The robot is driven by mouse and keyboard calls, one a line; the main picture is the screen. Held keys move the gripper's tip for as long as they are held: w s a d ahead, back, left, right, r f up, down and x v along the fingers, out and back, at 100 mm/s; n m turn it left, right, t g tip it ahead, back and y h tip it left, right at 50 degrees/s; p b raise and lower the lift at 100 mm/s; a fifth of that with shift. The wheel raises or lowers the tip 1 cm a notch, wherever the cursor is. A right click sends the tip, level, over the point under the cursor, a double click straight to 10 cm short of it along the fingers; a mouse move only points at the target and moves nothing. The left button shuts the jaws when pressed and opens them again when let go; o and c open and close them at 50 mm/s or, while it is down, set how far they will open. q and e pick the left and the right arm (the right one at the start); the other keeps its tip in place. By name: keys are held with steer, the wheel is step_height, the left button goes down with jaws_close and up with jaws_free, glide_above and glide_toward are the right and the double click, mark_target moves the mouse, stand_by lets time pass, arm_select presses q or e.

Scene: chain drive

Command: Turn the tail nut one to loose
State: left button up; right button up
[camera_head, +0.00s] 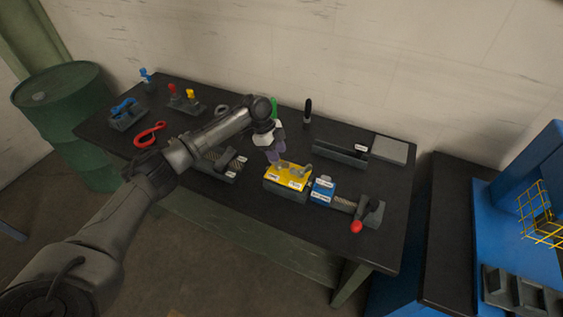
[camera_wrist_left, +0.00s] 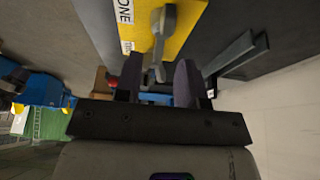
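A yellow block (camera_head: 283,182) with white labels and grey lever-shaped nuts on top sits near the front of the black bench. In the left wrist view the yellow block (camera_wrist_left: 190,25) shows a label reading "ONE" and a grey nut lever (camera_wrist_left: 168,20) beside it. My left gripper (camera_head: 275,159) is over the back left part of the yellow block, pointing down. In the left wrist view its two fingers (camera_wrist_left: 160,66) are apart, and the lever's end appears between them. I cannot tell whether either finger touches it. My right gripper is not in view.
A blue block (camera_head: 322,190) and a crank with a red knob (camera_head: 356,226) stand right of the yellow block. A dark tray (camera_head: 341,153) and a grey plate (camera_head: 390,150) lie behind. Red-handled tool (camera_head: 150,133) lies left. A green drum (camera_head: 65,115) stands beyond the bench.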

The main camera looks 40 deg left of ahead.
mark_target(282, 161)
arm_select(q)
steer(key=x, duration=0.4)
steer(key=shift+d+f, duration=0.15)
steer(key=shift+f, duration=0.15)
steer(key=shift+c, duration=0.4)
